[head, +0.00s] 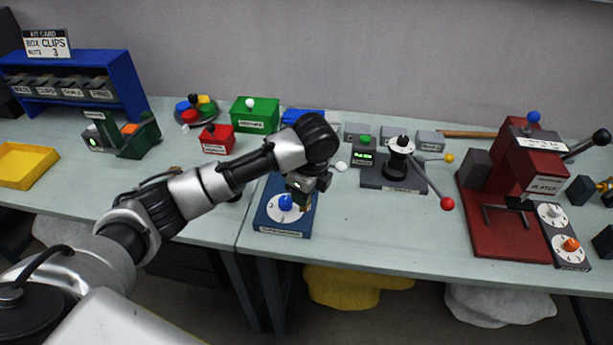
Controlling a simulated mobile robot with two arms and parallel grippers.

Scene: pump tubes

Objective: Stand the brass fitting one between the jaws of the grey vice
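My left gripper (304,204) points down over the right part of a blue board (270,222), close beside its blue knob. A small brownish-yellow patch shows at its fingertips; I cannot tell whether it is the brass fitting or part of the gripper, nor whether the fingers are open or shut. A brass-coloured piece (606,187) shows at the far right edge, beside a dark grey block (580,190). I cannot tell whether that block belongs to the grey vice, and no vice is clearly recognisable. My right gripper is out of view.
A red press (490,235) with levers stands at right, beside a dial panel (571,250). A dark base (380,180) with a red-balled lever is right of my gripper. Green (255,114) and red (217,139) boxes stand behind my arm. A yellow tray (27,166) lies far left.

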